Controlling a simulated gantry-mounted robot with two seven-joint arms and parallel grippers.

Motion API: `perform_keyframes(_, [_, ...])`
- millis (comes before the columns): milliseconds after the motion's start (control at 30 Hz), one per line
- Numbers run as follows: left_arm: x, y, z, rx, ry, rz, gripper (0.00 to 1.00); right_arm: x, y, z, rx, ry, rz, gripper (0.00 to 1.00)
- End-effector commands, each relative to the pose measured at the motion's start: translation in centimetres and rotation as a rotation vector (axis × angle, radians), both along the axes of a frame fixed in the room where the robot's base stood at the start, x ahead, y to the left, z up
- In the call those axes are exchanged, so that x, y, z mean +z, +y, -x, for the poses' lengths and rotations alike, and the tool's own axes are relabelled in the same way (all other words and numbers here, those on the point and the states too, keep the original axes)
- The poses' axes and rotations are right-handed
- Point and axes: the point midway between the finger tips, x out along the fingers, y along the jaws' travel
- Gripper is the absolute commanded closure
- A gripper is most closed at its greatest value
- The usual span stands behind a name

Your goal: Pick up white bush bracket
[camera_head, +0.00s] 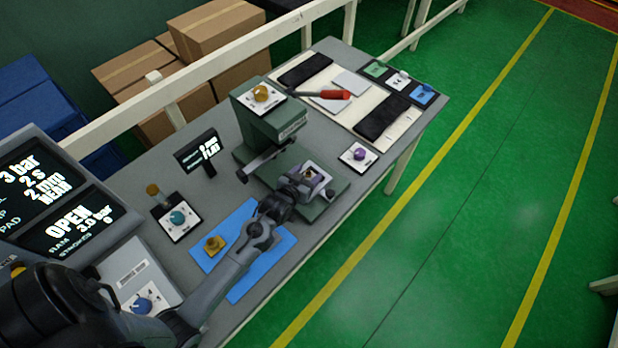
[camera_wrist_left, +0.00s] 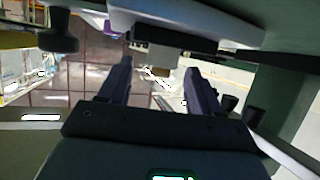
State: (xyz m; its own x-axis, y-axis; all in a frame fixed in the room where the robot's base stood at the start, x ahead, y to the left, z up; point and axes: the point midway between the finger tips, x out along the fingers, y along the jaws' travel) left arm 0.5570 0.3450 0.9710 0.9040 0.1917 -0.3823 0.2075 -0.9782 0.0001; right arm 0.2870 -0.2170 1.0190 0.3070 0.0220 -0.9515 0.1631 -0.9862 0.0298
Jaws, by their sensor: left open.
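A small white piece (camera_head: 398,80), which looks like the white bush bracket, sits on a dark-edged card at the back right of the bench, between a green piece (camera_head: 376,68) and a blue piece (camera_head: 424,92). My left gripper (camera_head: 308,177) is over the base of the green press (camera_head: 270,128), well short of the white piece. In the left wrist view its two fingers (camera_wrist_left: 158,80) are apart. A small tan and pale part (camera_wrist_left: 161,72) shows between or beyond them; I cannot tell what it is. My right gripper is not in view.
A purple piece (camera_head: 359,154) sits on a card right of the press. A red-handled tool (camera_head: 335,94) and dark pads lie on a pale mat (camera_head: 362,118). A small display (camera_head: 198,151) stands left of the press. A yellow piece (camera_head: 214,245) lies on a blue mat (camera_head: 238,222).

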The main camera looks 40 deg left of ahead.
Motion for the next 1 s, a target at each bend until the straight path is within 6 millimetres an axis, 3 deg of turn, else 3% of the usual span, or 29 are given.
perform_keyframes(67, [0.0,0.0,0.0,0.0,0.0,0.0,0.36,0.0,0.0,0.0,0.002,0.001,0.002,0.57])
perform_keyframes(400, [0.0,0.0,0.0,0.0,0.0,0.0,0.87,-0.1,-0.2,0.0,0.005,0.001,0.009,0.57])
perform_keyframes(500, [0.0,0.0,0.0,0.0,0.0,0.0,0.98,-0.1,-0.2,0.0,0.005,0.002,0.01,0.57])
perform_keyframes(833, [0.3,0.0,0.0,0.0,0.0,0.0,0.98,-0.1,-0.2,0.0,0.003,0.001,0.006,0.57])
perform_keyframes(1000, [1.6,0.0,0.0,0.0,-0.002,0.0,0.98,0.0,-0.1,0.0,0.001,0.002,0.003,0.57])
